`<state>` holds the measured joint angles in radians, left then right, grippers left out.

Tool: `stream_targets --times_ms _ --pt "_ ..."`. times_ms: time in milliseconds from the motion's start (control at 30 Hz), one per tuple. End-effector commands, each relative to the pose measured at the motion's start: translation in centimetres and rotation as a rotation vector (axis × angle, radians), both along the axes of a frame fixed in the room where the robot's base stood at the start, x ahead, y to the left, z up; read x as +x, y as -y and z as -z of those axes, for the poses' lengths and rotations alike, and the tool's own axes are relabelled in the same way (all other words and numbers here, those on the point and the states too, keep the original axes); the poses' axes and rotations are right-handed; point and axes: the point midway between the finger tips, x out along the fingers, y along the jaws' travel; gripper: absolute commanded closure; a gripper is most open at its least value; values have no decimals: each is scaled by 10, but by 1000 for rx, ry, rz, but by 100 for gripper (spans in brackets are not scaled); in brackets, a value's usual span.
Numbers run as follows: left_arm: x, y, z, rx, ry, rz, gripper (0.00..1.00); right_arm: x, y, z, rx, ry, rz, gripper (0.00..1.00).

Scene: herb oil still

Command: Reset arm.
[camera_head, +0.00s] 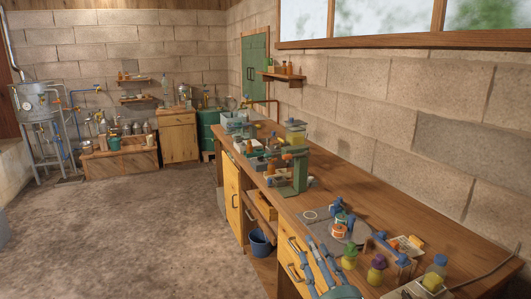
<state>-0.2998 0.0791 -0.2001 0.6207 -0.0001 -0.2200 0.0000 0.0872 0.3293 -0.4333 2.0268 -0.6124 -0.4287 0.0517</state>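My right gripper (307,242) comes in at the bottom edge, right of the picture's middle. Its blue-grey fingers point up and stand apart with a gap between them, and I see nothing held. It shows in front of the yellow drawer fronts at the near side of the long wooden workbench (262,190). From this one view I cannot tell how far it is from the bench. My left gripper is out of view.
Small bottles with green (350,257) and purple (377,268) tops crowd the near bench. A green stand (299,172) rises mid-bench. A blue bucket (260,243) sits below. A metal still (42,105) stands far left. The floor (130,235) at left is clear.

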Motion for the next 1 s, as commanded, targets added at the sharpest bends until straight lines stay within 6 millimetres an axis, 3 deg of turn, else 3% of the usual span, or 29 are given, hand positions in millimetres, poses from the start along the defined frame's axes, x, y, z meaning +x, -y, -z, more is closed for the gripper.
stream_targets --times_ms 33,100,200,300,400,600,900,933,1000 --pt "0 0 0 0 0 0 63 -13 20 31 76 -117 70 63" --pt "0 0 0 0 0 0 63 -34 46 73 162 -278 162 63" --pt "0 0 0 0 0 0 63 -77 72 132 262 -504 272 63" --pt "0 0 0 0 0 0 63 -129 87 182 336 -718 360 63" --pt "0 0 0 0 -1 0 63 -176 93 215 385 -886 419 63" --pt "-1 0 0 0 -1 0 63 -249 95 250 436 -1119 487 63" --pt "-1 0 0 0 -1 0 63 -336 89 272 476 -1377 543 63" --pt "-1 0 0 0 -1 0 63 -345 89 273 477 -1402 548 63" --pt "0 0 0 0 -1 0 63 -340 88 292 474 -1412 550 63"
